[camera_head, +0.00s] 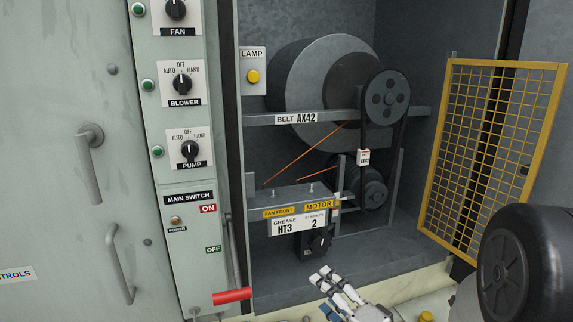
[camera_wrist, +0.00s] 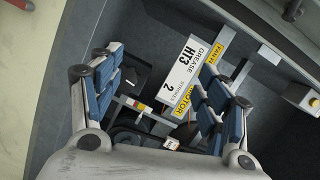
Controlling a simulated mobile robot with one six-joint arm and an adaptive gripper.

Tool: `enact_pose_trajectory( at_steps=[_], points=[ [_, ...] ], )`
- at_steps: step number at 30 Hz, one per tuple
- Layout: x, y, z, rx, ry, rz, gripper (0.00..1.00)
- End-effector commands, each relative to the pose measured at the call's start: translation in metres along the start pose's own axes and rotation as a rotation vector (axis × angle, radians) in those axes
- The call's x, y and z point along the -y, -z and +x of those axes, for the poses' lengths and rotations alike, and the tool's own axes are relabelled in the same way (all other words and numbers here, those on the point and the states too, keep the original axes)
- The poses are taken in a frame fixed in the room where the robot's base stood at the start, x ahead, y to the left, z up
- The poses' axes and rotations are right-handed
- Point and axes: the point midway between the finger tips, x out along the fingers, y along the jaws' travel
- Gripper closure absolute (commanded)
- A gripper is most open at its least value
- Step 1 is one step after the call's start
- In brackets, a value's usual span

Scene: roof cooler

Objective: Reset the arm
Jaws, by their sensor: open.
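My gripper (camera_head: 335,283) is low in the head view, in front of the open cooler cabinet and below the motor's grease label. In the wrist view my gripper (camera_wrist: 160,92) shows two blue-padded fingers spread wide apart with nothing held between them. The grease label (camera_wrist: 188,80), reading HT3 and 2, shows between and beyond the fingers. It also shows in the head view (camera_head: 297,226), above my gripper. My arm beyond the gripper runs out of the bottom of the head view.
A yellow mesh guard (camera_head: 490,155) stands swung open at the right. A belt runs from the upper pulley (camera_head: 386,98) to the motor pulley (camera_head: 374,194). The control panel (camera_head: 183,130) and a red-handled main switch lever (camera_head: 232,296) are at the left. A dark wheel-like part fills the lower right.

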Motion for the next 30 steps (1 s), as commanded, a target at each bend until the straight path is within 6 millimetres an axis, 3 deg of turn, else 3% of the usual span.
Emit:
enact_pose_trajectory(
  at_steps=[5, 8, 12, 15, 17, 20, 22, 27, 30],
  points=[
    [0.043, -0.054, -0.006, 0.222, 0.032, 0.001, 0.30],
    [0.065, -0.094, -0.019, 0.382, 0.019, -0.011, 0.30],
    [0.083, -0.158, -0.059, 0.648, -0.080, -0.077, 0.30],
    [0.078, -0.190, -0.098, 0.800, -0.217, -0.161, 0.30],
    [0.071, -0.200, -0.122, 0.861, -0.315, -0.224, 0.30],
    [0.054, -0.201, -0.161, 0.907, -0.495, -0.350, 0.30],
    [0.043, -0.191, -0.185, 0.894, -0.624, -0.447, 0.30],
    [0.030, -0.144, -0.228, 0.750, -0.879, -0.668, 0.30],
    [0.032, -0.117, -0.242, 0.648, -0.966, -0.757, 0.30]
  ],
)
